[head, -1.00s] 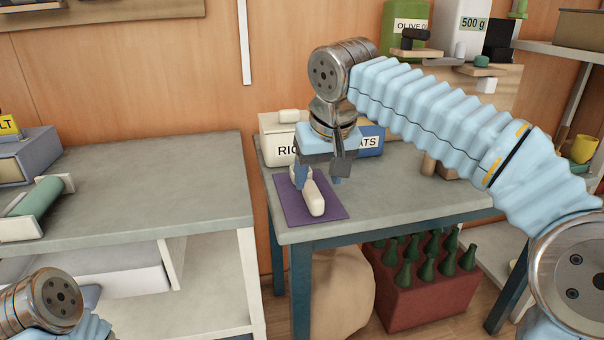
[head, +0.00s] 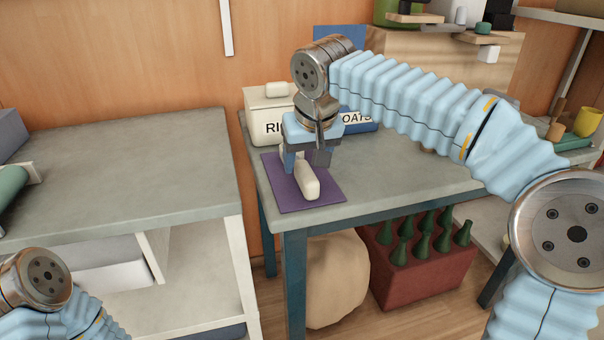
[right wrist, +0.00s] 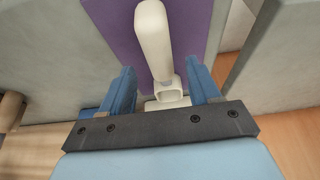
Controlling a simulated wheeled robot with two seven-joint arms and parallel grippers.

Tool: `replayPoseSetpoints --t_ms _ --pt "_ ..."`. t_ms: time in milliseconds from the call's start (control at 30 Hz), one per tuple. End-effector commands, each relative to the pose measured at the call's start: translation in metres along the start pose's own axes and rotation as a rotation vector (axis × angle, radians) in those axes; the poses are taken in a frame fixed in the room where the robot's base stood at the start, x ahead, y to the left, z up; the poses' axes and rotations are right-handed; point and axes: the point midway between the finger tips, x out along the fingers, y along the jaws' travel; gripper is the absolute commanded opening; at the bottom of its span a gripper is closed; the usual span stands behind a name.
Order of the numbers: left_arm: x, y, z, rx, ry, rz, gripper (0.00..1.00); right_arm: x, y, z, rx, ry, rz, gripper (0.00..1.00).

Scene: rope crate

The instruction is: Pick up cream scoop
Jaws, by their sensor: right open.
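The cream scoop (head: 307,182) lies on a purple mat (head: 323,200) on the grey table, with its long pale handle toward the front. In the right wrist view the scoop (right wrist: 153,42) shows its handle at the top and a hollow end lower down between the fingers. My right gripper (head: 306,165) is over the far part of the scoop, pointing down. In the right wrist view its blue fingers (right wrist: 160,88) are open, one on each side of the scoop, with gaps between. My left arm shows at the lower left; its gripper is out of the frame.
A cream box labelled RI… (head: 262,118) and a blue box labelled OATS (head: 362,125) stand just behind the gripper. A red crate of green bottles (head: 415,280) and a beige sack (head: 337,280) are under the table. The left counter (head: 120,175) is mostly bare.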

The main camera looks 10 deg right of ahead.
Motion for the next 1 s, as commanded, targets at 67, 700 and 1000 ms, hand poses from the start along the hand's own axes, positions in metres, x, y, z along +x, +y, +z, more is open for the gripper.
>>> replayPoseSetpoints --t_ms 67,700,1000 --pt "0.002 -0.001 0.000 0.000 0.000 0.000 0.43 0.016 -0.001 0.001 0.000 -0.005 0.001 0.62" --pt "0.003 -0.001 0.000 -0.001 0.001 0.000 0.43 0.035 -0.001 0.000 0.001 0.000 0.000 0.26" --pt "0.003 -0.001 0.000 0.000 0.001 0.000 0.43 0.035 -0.001 0.000 0.001 0.001 0.000 0.00"
